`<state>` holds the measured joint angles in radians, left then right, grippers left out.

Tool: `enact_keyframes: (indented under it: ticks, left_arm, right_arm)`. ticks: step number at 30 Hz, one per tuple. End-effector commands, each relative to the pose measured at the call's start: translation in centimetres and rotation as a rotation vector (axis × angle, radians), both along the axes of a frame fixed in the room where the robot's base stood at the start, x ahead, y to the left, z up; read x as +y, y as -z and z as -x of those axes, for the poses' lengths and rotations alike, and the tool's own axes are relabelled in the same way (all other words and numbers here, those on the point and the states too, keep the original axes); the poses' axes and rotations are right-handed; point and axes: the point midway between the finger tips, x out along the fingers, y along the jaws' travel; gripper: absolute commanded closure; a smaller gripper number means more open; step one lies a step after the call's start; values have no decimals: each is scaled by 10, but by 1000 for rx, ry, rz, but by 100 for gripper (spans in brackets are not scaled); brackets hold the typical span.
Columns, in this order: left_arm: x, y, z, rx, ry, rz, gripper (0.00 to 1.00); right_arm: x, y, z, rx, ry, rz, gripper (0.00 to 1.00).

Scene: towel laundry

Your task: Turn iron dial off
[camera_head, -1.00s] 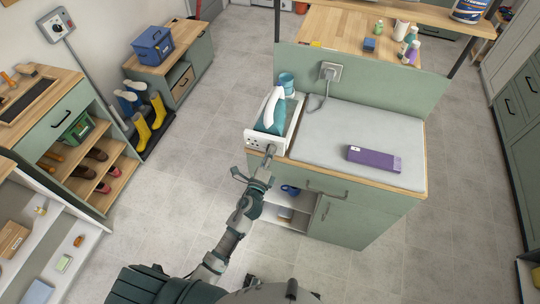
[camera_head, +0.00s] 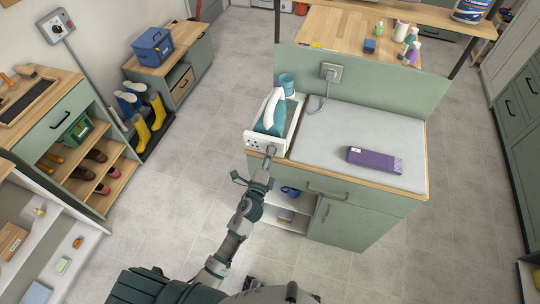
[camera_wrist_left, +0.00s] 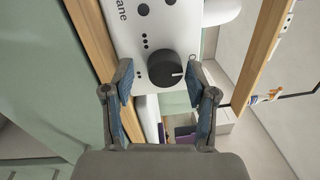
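A teal and white iron (camera_head: 271,113) rests in a white station (camera_head: 256,141) at the left end of the counter. The station's front panel has sockets and dots. In the left wrist view, the panel carries a round black dial (camera_wrist_left: 165,69) with a light pointer mark on its right side. My left gripper (camera_wrist_left: 160,84) is open, with one finger to each side of the dial and a gap visible on both sides. In the head view, my left gripper (camera_head: 268,156) is at the station's front, below the panel. My right gripper is out of view.
A grey pad (camera_head: 335,127) covers the counter, with a purple box (camera_head: 374,160) on it. A teal cup (camera_head: 287,84) stands behind the iron. A cord runs to a wall outlet (camera_head: 330,71). The floor left of the counter is clear.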

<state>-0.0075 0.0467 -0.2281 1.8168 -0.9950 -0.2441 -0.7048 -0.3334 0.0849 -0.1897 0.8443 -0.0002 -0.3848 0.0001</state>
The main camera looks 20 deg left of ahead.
Motion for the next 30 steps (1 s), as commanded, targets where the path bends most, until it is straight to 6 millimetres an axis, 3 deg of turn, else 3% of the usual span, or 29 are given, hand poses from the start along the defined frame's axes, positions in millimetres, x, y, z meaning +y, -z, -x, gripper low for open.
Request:
enact_keyframes:
  ticks: [11, 24, 30]
  left_arm:
    - [-1, -1, 6, -4, 2, -1, 37]
    - [2, 8, 93, 1, 0, 1, 37]
    - [3, 10, 115, -2, 1, 0, 37]
  right_arm:
    - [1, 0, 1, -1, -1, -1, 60]
    - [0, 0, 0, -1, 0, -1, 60]
    - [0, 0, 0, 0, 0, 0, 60]
